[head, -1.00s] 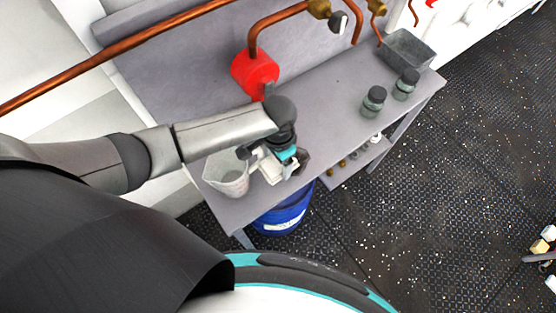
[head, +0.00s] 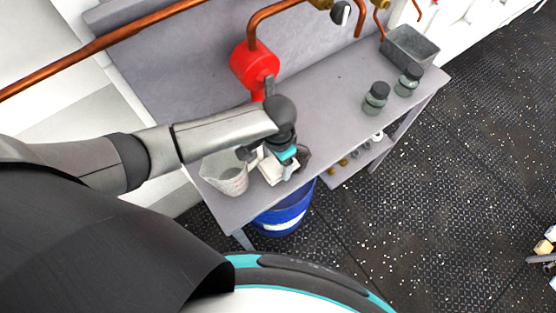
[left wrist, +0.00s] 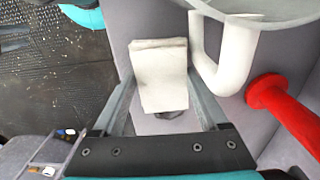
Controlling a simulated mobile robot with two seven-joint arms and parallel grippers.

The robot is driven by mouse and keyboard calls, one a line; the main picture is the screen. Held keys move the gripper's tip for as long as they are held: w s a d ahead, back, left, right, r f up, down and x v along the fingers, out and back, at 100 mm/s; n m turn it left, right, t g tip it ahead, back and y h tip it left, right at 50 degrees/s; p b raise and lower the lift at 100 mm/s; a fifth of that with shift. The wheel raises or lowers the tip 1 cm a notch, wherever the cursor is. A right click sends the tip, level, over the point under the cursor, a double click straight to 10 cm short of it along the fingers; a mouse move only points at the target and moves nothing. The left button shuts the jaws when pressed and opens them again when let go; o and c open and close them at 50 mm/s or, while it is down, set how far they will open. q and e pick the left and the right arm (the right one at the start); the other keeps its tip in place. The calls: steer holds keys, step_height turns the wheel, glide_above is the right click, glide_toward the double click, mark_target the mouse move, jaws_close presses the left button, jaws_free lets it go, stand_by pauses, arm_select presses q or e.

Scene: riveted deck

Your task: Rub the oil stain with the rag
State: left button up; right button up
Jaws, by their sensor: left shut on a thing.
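My left gripper (head: 282,163) is over the near part of the grey bench, shut on a white folded rag (head: 272,174). In the left wrist view the rag (left wrist: 160,75) sits between the two fingers, low at the bench top; I cannot tell whether it presses on it. A dark patch, which looks like the oil stain (head: 304,156), shows just right of the gripper in the head view. A dark bit of it (left wrist: 170,115) shows at the rag's edge in the left wrist view; the rest is hidden. My right gripper is not seen.
A pale jug (head: 224,174) stands close left of the rag. Two dark-lidded jars (head: 375,98) and a metal tray (head: 411,52) stand at the far right. A blue bucket (head: 284,216) is under the bench. The bench middle is clear.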

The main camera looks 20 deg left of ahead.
mark_target(306, 153)
arm_select(q)
steer(key=shift+f+b, duration=0.55)
steer(key=shift+f, duration=0.5)
steer(key=shift+w+d+r+b, duration=0.1)
steer(key=shift+w+d+b, duration=0.15)
steer(key=shift+w+d, duration=0.45)
steer(key=shift+w+d+r+b, duration=0.1)
steer(key=shift+w+d+b, duration=0.1)
steer(key=shift+w+d, duration=0.5)
